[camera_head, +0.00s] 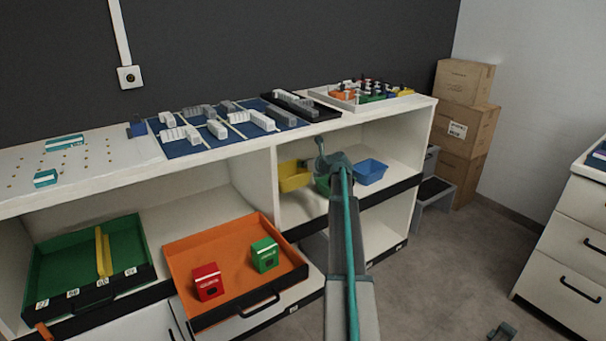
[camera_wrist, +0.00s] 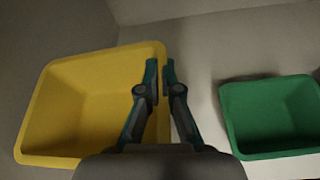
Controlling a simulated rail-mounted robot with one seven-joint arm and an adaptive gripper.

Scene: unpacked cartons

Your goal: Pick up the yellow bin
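The yellow bin (camera_head: 294,176) stands at the left of the upper right shelf bay in the head view. In the wrist view the yellow bin (camera_wrist: 90,105) is large, open-topped and empty, at the left. My gripper (camera_wrist: 160,72) is at its right-hand rim, one finger on each side with only a narrow gap between the tips. It looks shut on that rim. In the head view my own arm covers the fingers.
A green bin (camera_wrist: 270,115) is close to the right of my gripper, and a blue bin (camera_head: 370,171) stands further right. The shelf unit's top (camera_head: 110,165) is above, and a divider (camera_head: 257,184) is left of the yellow bin.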

